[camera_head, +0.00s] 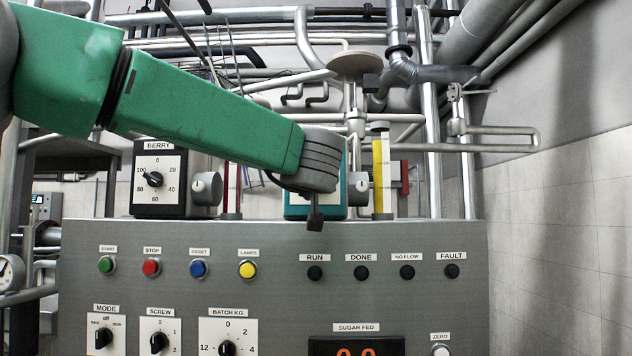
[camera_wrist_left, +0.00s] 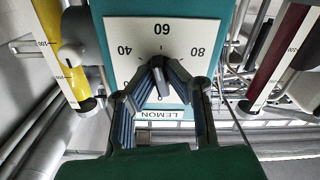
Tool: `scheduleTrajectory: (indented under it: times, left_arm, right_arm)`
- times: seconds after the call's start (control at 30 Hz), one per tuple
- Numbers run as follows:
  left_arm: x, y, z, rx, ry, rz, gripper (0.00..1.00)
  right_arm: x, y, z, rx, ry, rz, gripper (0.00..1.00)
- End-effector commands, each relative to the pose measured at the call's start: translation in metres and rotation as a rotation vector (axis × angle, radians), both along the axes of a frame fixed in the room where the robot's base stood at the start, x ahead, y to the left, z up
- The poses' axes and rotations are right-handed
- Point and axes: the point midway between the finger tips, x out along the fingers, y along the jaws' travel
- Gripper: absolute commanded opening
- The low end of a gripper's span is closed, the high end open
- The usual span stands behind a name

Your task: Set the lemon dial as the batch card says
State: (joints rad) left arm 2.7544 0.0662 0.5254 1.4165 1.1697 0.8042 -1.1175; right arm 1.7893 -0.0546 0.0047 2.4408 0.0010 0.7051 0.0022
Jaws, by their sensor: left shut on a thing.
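The lemon dial has a white face (camera_wrist_left: 128,34) on a teal box (camera_wrist_left: 228,8), upside down in the left wrist view. The numbers 40, 60 and 80 and the LEMON label (camera_wrist_left: 178,146) are legible; the fingers cover other marks. The batch card is not visible. My right gripper is not in view.
The berry dial (camera_head: 158,180) stands left of the lemon box. A yellow gauge (camera_head: 380,175) is to its right, a dark red one (camera_head: 232,190) to its left. The grey control panel (camera_head: 200,235) in front carries buttons, lamps, knobs and a sugar display (camera_head: 356,346). Pipes fill the back.

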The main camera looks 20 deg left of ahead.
Motion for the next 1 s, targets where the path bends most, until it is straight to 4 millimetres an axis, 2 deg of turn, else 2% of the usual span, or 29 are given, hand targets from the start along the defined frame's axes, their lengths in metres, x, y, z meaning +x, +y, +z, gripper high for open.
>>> scheduleTrajectory:
  times: [0.03, 1.0]
  left_arm:
    - [0.0012, -0.0019, -0.0089, 0.044, 0.028, -0.003, 0.0]
    - [0.0008, 0.0013, -0.0081, 0.918, 0.277, -0.008, 0.0]
  right_arm:
    - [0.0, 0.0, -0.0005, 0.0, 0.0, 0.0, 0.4]
    - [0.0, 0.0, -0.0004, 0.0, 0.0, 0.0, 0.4]
